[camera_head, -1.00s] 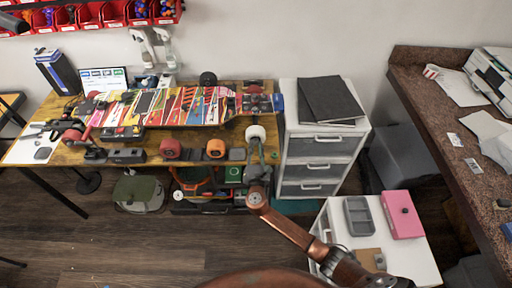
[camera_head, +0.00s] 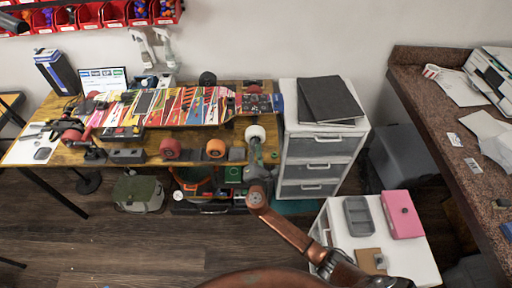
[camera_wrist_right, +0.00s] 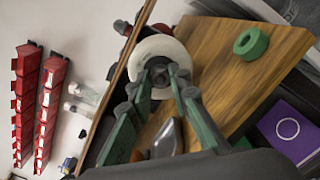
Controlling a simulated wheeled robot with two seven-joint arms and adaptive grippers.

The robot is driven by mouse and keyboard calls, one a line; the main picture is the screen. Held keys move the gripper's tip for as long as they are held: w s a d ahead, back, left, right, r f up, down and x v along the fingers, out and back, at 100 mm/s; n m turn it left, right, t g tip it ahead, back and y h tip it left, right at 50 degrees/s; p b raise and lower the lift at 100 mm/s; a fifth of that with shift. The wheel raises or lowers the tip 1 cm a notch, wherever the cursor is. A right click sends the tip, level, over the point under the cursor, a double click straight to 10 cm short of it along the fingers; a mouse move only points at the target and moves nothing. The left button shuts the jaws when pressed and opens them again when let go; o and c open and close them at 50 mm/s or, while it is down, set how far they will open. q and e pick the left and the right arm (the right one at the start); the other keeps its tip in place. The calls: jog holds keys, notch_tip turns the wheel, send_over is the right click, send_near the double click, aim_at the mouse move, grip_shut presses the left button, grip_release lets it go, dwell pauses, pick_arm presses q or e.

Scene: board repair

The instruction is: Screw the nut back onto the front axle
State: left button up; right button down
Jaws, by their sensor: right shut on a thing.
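My right gripper (camera_head: 256,152) is just in front of this wheel. In the right wrist view its fingertips (camera_wrist_right: 158,71) close together at the wheel's hub, on something small and dark, apparently the nut. The fingers largely hide the nut and the axle end, so I cannot tell how they meet. My left gripper is not in view.
Red wheel (camera_head: 170,149) and orange wheel (camera_head: 215,148) stand along the bench's front edge. A green ring (camera_wrist_right: 251,43) lies on the wood near my right gripper. A white drawer unit (camera_head: 322,145) stands close to the right.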

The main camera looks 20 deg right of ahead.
jog(key=m, duration=0.5)
jog(key=shift+f+m, duration=0.15)
jog(key=shift+m, duration=0.25)
jog(key=c, duration=1.7)
grip_release()
jog(key=shift+c, duration=0.5)
jog(key=shift+c, duration=0.7)
jog(key=n, duration=0.4)
jog(key=shift+n, duration=0.9)
